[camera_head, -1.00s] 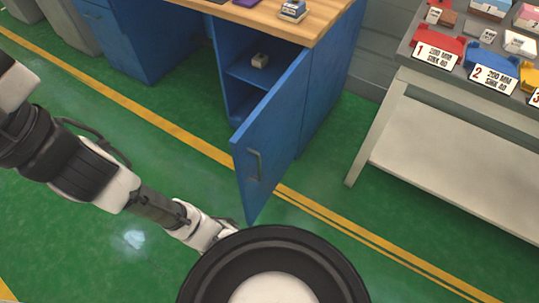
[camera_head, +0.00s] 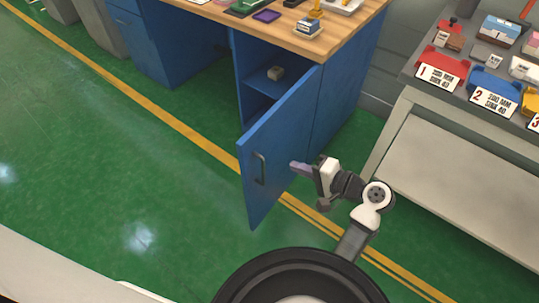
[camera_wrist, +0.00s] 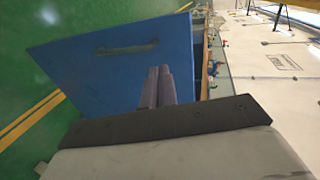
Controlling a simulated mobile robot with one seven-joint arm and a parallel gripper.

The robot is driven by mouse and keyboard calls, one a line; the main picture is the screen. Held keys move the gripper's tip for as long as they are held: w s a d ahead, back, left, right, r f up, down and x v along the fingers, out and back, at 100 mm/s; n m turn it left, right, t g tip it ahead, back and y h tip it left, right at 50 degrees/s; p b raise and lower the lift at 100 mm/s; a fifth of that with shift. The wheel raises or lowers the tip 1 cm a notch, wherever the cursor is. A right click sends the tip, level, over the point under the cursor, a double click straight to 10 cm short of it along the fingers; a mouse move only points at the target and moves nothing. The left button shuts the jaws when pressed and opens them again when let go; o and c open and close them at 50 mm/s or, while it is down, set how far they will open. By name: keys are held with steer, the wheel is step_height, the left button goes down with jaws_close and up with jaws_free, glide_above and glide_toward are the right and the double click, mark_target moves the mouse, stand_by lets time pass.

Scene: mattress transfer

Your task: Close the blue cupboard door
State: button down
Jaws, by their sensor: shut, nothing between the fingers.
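The blue cupboard door (camera_head: 285,150) stands open, swung out from the blue cupboard (camera_head: 345,90), with its grey handle (camera_head: 259,168) near the free edge. The inside shelf shows past it. My gripper (camera_head: 294,166) is shut and empty, on the outer, handle side of the door, to its right in the head view. In the wrist view, the closed fingers (camera_wrist: 159,72) point toward the door's blue face (camera_wrist: 90,75), with the handle (camera_wrist: 125,49) beyond and left of the tips. I cannot tell whether the tips touch the door.
The wooden worktop (camera_head: 340,32) above holds several small items. A grey table (camera_head: 450,165) with numbered bins (camera_head: 442,68) stands to the right. Green floor (camera_head: 130,180) is clear to the left.

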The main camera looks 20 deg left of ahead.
mark_target(251, 151)
steer(key=x, duration=0.4)
steer(key=p+x, duration=0.1)
steer(key=x, duration=0.3)
steer(key=p+x, duration=0.1)
steer(key=x, duration=0.4)
steer(key=shift+s+a+r, duration=0.15)
steer(key=shift+s+a, duration=0.15)
